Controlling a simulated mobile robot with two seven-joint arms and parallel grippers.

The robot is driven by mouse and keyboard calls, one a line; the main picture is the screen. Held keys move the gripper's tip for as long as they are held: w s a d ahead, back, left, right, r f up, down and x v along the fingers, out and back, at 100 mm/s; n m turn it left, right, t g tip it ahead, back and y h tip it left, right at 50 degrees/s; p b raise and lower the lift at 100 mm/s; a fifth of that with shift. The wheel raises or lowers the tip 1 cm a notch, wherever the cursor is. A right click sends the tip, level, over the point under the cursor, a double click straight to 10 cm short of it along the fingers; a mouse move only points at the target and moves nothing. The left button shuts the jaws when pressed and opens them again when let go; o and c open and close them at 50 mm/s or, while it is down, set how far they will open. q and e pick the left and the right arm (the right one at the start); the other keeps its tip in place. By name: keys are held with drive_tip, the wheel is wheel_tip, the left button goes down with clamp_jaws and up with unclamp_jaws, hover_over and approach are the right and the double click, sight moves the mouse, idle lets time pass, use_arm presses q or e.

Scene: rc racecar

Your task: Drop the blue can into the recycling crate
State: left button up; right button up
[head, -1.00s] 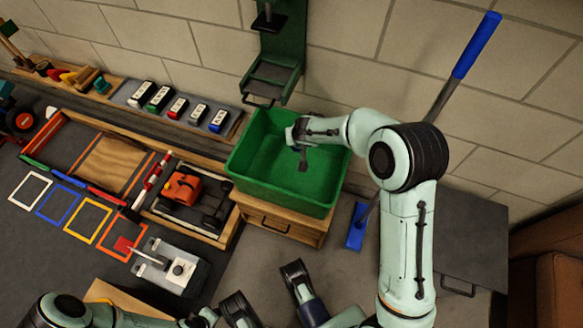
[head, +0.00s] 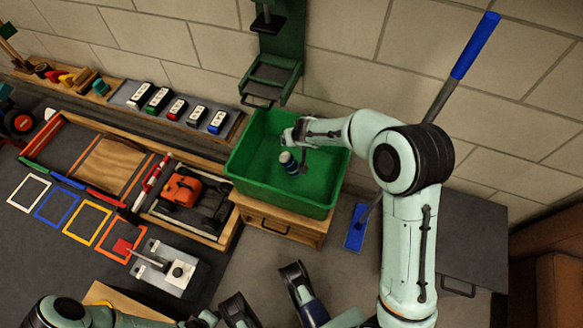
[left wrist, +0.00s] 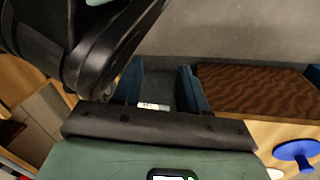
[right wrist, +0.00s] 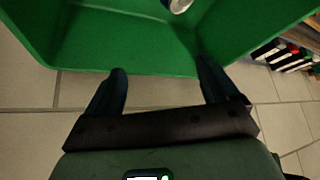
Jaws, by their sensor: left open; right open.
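The blue can (head: 289,162) with a pale end is inside the outline of the green crate (head: 262,178), close to my right gripper. In the right wrist view the can (right wrist: 180,5) shows only partly at the top edge, beyond the fingertips and clear of them. I cannot tell whether it rests on the crate floor (right wrist: 125,40). My right gripper (right wrist: 160,78) is open with nothing between its fingers, over the crate. My left gripper (left wrist: 160,82) is open, away from the crate.
The crate stands on a wooden drawer cabinet (head: 275,222) against the brick wall. A blue-handled broom (head: 476,46) leans to the right. An orange toy car (head: 184,188) and coloured square frames (head: 57,203) lie on the left bench.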

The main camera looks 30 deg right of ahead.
use_arm(q)
drive_tip(key=shift+t, duration=0.7)
drive_tip(key=shift+w+d+r+p, duration=0.2)
drive_tip(key=shift+w+r+p, duration=0.3)
drive_tip(key=shift+w+r, duration=0.55)
drive_tip(key=shift+w+d+r+p, duration=0.15)
drive_tip(key=shift+w+r+p, duration=0.35)
drive_tip(key=shift+w+r, duration=0.5)
use_arm(e)
drive_tip(key=v, duration=1.2)
use_arm(q)
drive_tip(key=shift+f, duration=0.1)
